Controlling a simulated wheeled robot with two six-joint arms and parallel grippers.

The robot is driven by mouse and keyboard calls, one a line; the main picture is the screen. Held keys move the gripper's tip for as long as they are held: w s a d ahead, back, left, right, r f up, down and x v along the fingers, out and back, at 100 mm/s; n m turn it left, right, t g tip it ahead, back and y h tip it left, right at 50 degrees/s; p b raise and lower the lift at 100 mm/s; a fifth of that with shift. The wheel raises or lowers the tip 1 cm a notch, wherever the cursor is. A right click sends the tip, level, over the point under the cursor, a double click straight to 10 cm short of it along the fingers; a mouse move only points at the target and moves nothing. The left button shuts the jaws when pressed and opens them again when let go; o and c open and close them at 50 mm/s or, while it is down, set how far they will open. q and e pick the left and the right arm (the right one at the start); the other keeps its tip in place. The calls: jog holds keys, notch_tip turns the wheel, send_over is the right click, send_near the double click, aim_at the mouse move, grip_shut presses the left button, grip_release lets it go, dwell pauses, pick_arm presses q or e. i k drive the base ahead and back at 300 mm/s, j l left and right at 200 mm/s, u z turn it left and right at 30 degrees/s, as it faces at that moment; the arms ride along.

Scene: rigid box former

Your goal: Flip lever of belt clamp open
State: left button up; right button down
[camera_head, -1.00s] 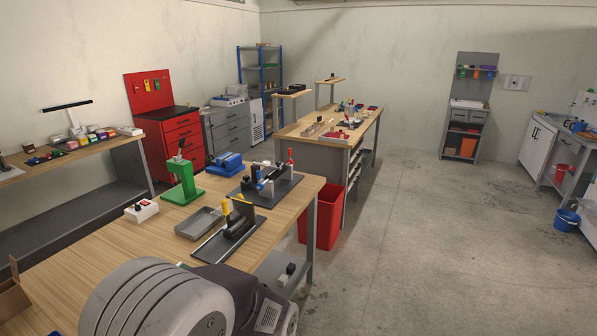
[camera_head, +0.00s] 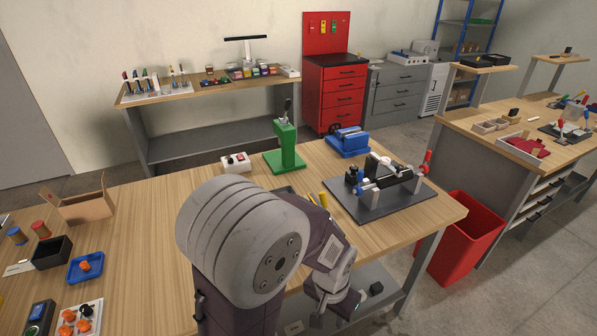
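A clamp-like fixture (camera_head: 385,186) with a black upright block, a blue knob and a red-tipped handle (camera_head: 427,160) stands on a dark mat (camera_head: 364,216) at the bench's right end. The red handle points up and leans. I cannot tell for sure that this is the belt clamp. Yellow tips (camera_head: 323,200) of another device show just behind my arm; the rest of it is hidden. My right gripper is not in view.
A green press (camera_head: 285,150), a blue vise (camera_head: 348,143) and a white switch box (camera_head: 236,162) stand behind my arm on the wooden bench (camera_head: 130,230). A red bin (camera_head: 462,236) stands right of the bench. Small trays and a cardboard box (camera_head: 80,205) lie at left.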

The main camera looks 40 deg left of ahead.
aim_at(322, 195)
jog(key=i+u, duration=0.2)
jog(key=u, duration=0.25)
jog(key=i+l+u, duration=0.1)
jog(key=i+u, duration=0.15)
jog(key=u, duration=0.2)
jog(key=i+l+u, duration=0.15)
jog(key=u, duration=0.25)
jog(key=i+l+u, duration=0.2)
jog(key=u, duration=0.25)
jog(key=i+l+u, duration=0.15)
jog(key=l+u, duration=0.15)
jog(key=u, duration=0.15)
jog(key=l+u, duration=0.25)
jog(key=u, duration=0.2)
jog(key=i+l, duration=0.05)
